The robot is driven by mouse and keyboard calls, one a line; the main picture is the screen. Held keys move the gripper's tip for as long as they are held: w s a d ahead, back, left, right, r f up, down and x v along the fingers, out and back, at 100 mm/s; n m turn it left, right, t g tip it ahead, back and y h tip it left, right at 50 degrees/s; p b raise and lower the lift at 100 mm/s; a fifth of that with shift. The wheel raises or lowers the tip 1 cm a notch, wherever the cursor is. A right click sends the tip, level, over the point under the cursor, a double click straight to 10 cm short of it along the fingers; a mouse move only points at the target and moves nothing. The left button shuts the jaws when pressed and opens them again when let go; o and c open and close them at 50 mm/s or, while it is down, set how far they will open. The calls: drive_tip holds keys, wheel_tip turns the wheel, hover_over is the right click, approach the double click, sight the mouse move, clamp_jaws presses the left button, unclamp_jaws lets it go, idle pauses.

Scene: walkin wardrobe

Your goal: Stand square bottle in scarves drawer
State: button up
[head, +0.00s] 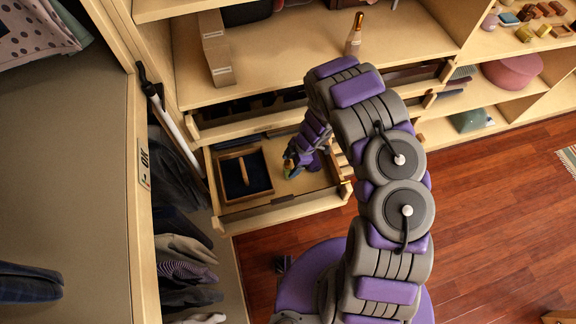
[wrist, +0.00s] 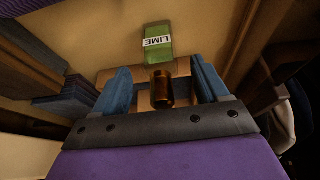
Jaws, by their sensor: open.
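My gripper (head: 291,158) is down over an open lower drawer (head: 283,211), right of a wooden tray. In the wrist view its two blue fingers (wrist: 160,66) are apart. A brown, rounded piece (wrist: 162,88) shows between them, with a gap on each side. Beyond it is a green block-shaped thing with a white LIME label (wrist: 158,42). I cannot tell whether the brown piece is its cap or a separate thing. A small yellow-green thing (head: 288,168) shows at my gripper in the head view, partly hidden.
The dark-lined wooden tray (head: 222,179) fills the drawer's left part. Another drawer (head: 250,124) is partly open above. A bottle (head: 353,38) and a tall box (head: 215,50) stand on the counter. Hanging clothes (head: 185,247) are at left; open floor (head: 500,210) is at right.

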drive_tip(key=p+v, duration=0.1)
drive_tip(key=v, duration=0.8)
drive_tip(key=shift+p, duration=0.3)
